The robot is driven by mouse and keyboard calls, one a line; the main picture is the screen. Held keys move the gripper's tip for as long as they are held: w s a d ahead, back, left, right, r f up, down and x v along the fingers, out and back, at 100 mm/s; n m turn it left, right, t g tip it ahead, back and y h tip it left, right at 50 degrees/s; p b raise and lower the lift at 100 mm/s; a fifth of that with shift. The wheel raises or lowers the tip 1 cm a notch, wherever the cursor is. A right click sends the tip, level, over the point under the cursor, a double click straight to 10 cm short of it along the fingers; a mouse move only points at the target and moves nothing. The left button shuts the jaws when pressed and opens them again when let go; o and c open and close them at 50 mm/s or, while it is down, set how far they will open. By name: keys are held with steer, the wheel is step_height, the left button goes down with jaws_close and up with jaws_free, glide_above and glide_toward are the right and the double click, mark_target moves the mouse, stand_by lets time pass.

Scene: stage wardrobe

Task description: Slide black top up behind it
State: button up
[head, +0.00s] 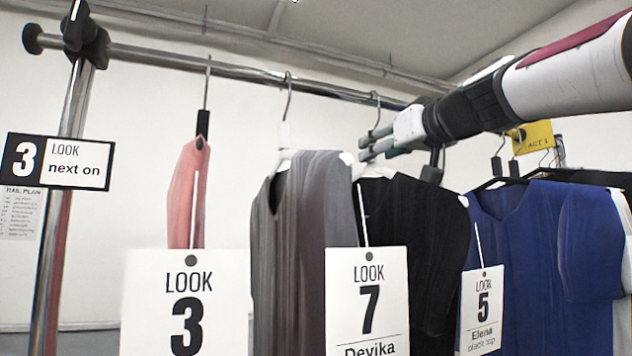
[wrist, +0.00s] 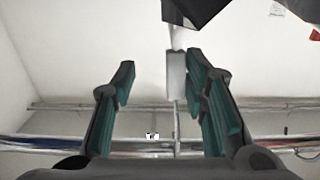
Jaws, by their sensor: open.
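The black top (head: 415,235) hangs on a pale hanger (head: 374,171) from the rail, between a grey garment (head: 315,215) and a blue top (head: 545,245). A tag reading "LOOK 5 Elena black top" (head: 482,310) hangs by its right shoulder. My gripper (head: 368,146) is at this hanger's neck, just below its hook. In the wrist view my gripper (wrist: 160,72) is open, with a pale hanger neck block (wrist: 177,75) between the fingers, nearer the right one. Whether that finger touches it I cannot tell. A dark garment piece (wrist: 193,10) shows at the top.
The rail (head: 240,72) runs across above the garments. A pink garment (head: 187,195) with a "LOOK 3" tag (head: 186,305) hangs further left, with clear rail around it. A "3 LOOK next on" sign (head: 60,161) is on the left post. A "LOOK 7 Devika" tag (head: 367,300) hangs in front.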

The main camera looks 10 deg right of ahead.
steer(key=w+d+p, duration=0.2)
steer(key=d, duration=1.1)
steer(key=w+d+p, duration=0.2)
steer(key=w+d, duration=0.1)
steer(key=d, duration=1.1)
steer(key=shift+w+p, duration=0.2)
steer(key=shift+p, duration=0.1)
stand_by(1.0)
steer(key=shift+a, duration=0.15)
steer(key=shift+a, duration=0.1)
steer(key=shift+a+b, duration=0.35)
steer(key=shift+b, duration=0.25)
steer(key=shift+s, duration=0.15)
